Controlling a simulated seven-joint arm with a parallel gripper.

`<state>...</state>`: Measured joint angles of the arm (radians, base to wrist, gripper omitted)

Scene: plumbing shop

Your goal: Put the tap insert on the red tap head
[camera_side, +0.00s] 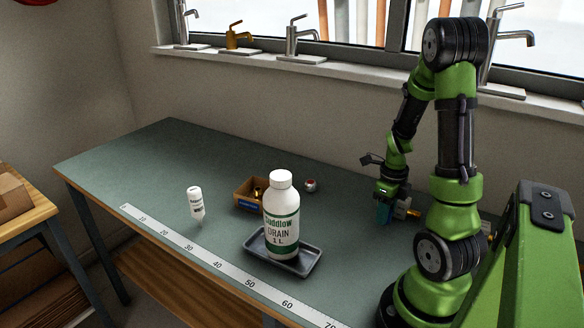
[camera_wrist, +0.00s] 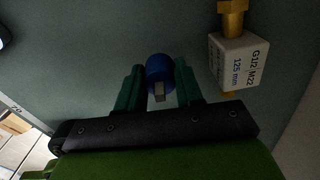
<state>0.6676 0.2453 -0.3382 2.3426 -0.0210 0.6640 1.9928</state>
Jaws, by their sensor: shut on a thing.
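My gripper (camera_side: 383,212) is low over the right part of the bench, beside my arm. In the wrist view its two green fingers (camera_wrist: 160,88) are shut on a blue round piece with a grey square stub, which I take for the tap insert (camera_wrist: 158,68). The held piece cannot be made out in the side view. A small pale round part with a red spot, which looks like the red tap head (camera_side: 310,185), lies on the bench behind the bottle, left of my gripper. It does not show in the wrist view.
A white block with brass ends (camera_wrist: 240,60) is close right of my fingers. A large drain bottle (camera_side: 282,222) stands on a dark tray (camera_side: 302,263). Behind it is an open box (camera_side: 240,196) with brass pieces. The left bench is clear.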

